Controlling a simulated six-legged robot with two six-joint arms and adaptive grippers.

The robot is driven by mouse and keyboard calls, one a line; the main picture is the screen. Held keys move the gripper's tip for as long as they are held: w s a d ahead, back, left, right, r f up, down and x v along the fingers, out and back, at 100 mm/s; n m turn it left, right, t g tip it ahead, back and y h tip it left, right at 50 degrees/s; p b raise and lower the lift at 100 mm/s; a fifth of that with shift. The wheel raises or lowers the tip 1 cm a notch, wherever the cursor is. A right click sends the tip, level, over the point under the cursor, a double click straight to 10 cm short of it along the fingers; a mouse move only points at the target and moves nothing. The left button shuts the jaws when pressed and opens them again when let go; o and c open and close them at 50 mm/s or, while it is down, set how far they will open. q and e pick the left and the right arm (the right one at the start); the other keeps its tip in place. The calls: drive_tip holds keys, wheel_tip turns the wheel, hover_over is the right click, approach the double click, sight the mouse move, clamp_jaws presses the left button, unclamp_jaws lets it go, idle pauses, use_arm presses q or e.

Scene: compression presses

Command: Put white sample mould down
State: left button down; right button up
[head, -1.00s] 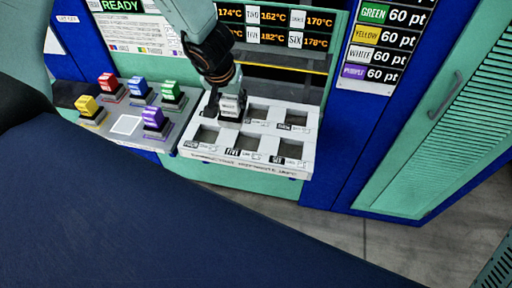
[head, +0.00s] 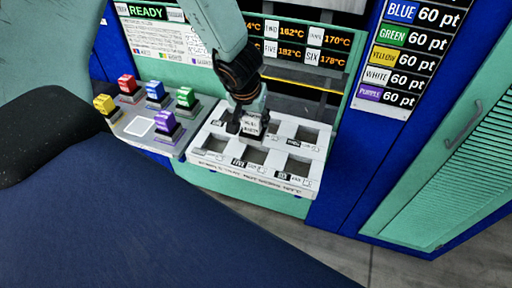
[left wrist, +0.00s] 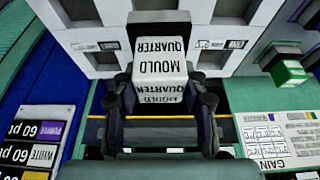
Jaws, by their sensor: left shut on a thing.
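The white sample mould (head: 251,126) is a small white block; in the left wrist view (left wrist: 160,65) its face reads "MOULD QUARTER", upside down. My left gripper (head: 246,119) is shut on it, with a finger on either side; the gripper also shows in the left wrist view (left wrist: 161,108). The fingers and mould hide part of that slot area, and I cannot tell whether the mould touches the tray. My right gripper is not in view.
Left of the tray, a grey panel (head: 122,127) carries red, blue, green, yellow and purple blocks and a bare white square (head: 139,126). The press with its temperature display (head: 292,50) rises behind the tray. A green cabinet door (head: 455,165) stands at right.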

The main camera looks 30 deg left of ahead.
sight(257, 141)
use_arm(q)
drive_tip(key=f+b, duration=0.1)
drive_tip(key=f, duration=0.1)
drive_tip(key=d+f+b, duration=0.1)
drive_tip(key=f+b, duration=0.1)
drive_tip(key=shift+d, duration=0.1)
drive_tip(key=shift+f+b, duration=0.35)
drive_tip(key=shift+b, duration=0.05)
drive_tip(key=shift+a+f, duration=0.35)
drive_tip(key=shift+a, duration=0.1)
drive_tip(key=shift+a+f+b, duration=0.1)
drive_tip(key=shift+f+b, duration=0.15)
drive_tip(key=shift+b, duration=0.1)
drive_tip(key=f+b, duration=0.1)
drive_tip(key=d+f+b, duration=0.1)
drive_tip(key=shift+f+b, duration=0.35)
drive_tip(key=shift+w+a+f, duration=0.1)
drive_tip(key=shift+a, duration=0.3)
drive_tip(key=shift+d, duration=0.15)
drive_tip(key=c, duration=1)
unclamp_jaws()
drive_tip(key=shift+d+f, duration=0.1)
drive_tip(key=shift+d, duration=0.1)
drive_tip(key=shift+c, duration=0.2)
drive_tip(key=o, duration=0.3)
drive_tip(key=shift+a+f, duration=0.1)
drive_tip(key=shift+a, duration=0.1)
